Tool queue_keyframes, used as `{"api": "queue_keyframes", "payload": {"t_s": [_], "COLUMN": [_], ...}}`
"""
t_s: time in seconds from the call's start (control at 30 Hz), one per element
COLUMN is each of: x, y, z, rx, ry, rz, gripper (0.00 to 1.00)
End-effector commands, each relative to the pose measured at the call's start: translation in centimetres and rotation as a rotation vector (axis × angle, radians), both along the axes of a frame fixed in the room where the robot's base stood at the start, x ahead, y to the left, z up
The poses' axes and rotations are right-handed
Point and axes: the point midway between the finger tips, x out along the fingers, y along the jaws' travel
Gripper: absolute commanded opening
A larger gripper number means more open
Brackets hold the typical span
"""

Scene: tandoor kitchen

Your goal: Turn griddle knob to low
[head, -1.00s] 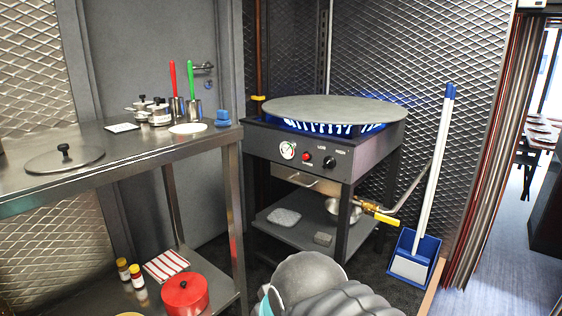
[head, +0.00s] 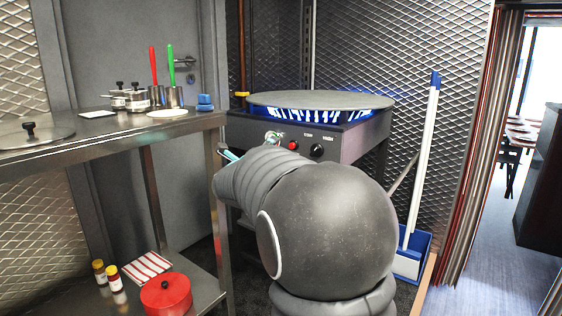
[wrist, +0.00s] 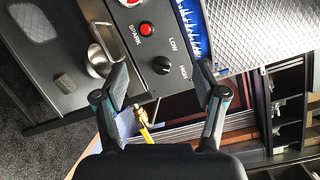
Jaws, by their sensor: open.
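The griddle (head: 310,99) is a round grey plate over blue flames on a dark steel stand. Its black knob (head: 318,150) is on the front panel, right of the red button. In the wrist view the knob (wrist: 162,65) lies below the LOW and HIGH labels; its pointer is too small to read surely. My gripper (wrist: 162,76) is open and empty, with one finger on each side of the knob in the picture. It appears apart from the knob, though the depth is unclear. In the head view my arm hides most of the gripper.
The red button (wrist: 147,29) and a metal bowl (wrist: 101,60) are close by in the wrist view, with a yellow gas valve handle (wrist: 147,135) below. A steel table (head: 120,140) stands at the left. A blue dustpan (head: 412,255) is at the right.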

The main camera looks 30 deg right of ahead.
Motion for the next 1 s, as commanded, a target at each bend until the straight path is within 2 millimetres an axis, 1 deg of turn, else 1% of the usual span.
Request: {"api": "queue_keyframes", "payload": {"t_s": [0.03, 0.1, 0.23, 0.33, 0.47, 0.9, 1.0], "x": [0.0, -0.4, -1.1, -1.3, -0.9, 2.1, 2.7], "y": [-1.7, -3.4, -5.3, -6.0, -7.2, -14.6, -16.0], "z": [-1.6, -2.6, -3.9, -4.2, -4.1, -4.1, -4.1], "rx": [0.036, 0.072, 0.109, 0.118, 0.118, 0.117, 0.117], "ry": [-0.045, -0.105, -0.173, -0.195, -0.198, -0.195, -0.195], "rz": [-0.080, -0.173, -0.282, -0.316, -0.322, -0.320, -0.318], "gripper": [0.71, 0.71, 0.71, 0.71, 0.71, 0.71, 0.71]}}
